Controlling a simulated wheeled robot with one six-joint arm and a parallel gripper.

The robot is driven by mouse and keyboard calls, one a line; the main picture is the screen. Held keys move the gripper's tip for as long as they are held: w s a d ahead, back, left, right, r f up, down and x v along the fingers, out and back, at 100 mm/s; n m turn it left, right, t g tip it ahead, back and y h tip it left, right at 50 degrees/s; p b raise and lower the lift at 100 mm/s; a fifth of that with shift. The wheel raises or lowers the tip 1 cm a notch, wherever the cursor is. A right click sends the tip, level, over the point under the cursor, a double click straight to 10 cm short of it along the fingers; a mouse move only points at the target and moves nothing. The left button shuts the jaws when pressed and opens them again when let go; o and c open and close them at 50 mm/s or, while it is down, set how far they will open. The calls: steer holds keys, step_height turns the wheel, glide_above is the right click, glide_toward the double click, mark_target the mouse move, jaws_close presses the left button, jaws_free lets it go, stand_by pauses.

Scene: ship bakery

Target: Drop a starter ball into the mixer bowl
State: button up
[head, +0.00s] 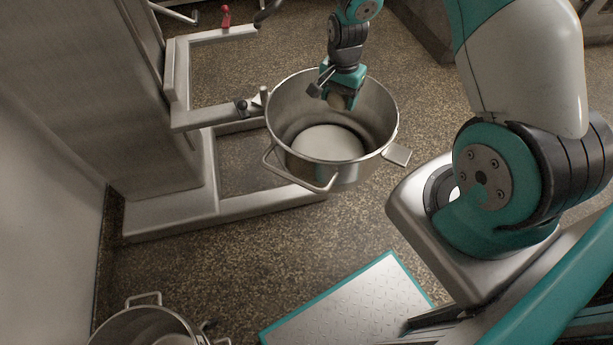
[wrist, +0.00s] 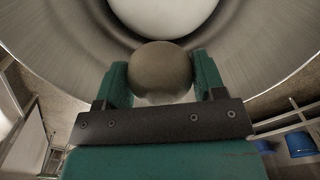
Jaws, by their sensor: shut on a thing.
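The mixer bowl (head: 384,128) is a large steel bowl with side handles, held at the mixer's frame in the upper middle of the head view. A pale, smooth mass lies on its bottom (head: 327,143). My gripper (head: 340,98) is at the bowl's far side, over its opening. In the wrist view my gripper (wrist: 161,80) is shut on a brownish starter ball (wrist: 161,68), one green finger on each side. The bowl's inner wall (wrist: 65,50) surrounds the ball in that view. The ball's exact height relative to the rim is hard to tell.
The steel mixer column (head: 80,90) and its base frame (head: 215,170) stand at the left. A second steel bowl (head: 150,322) is on the floor at the bottom left. Blue items (wrist: 300,144) show at the wrist view's right. Speckled floor lies open between the bowls.

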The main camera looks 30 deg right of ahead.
steer(key=shift+f, duration=0.7)
steer(key=o, duration=1)
steer(key=shift+r, duration=0.1)
step_height(320, 180, up, 17)
steer(key=shift+r+p, duration=0.15)
steer(key=shift+p, duration=0.85)
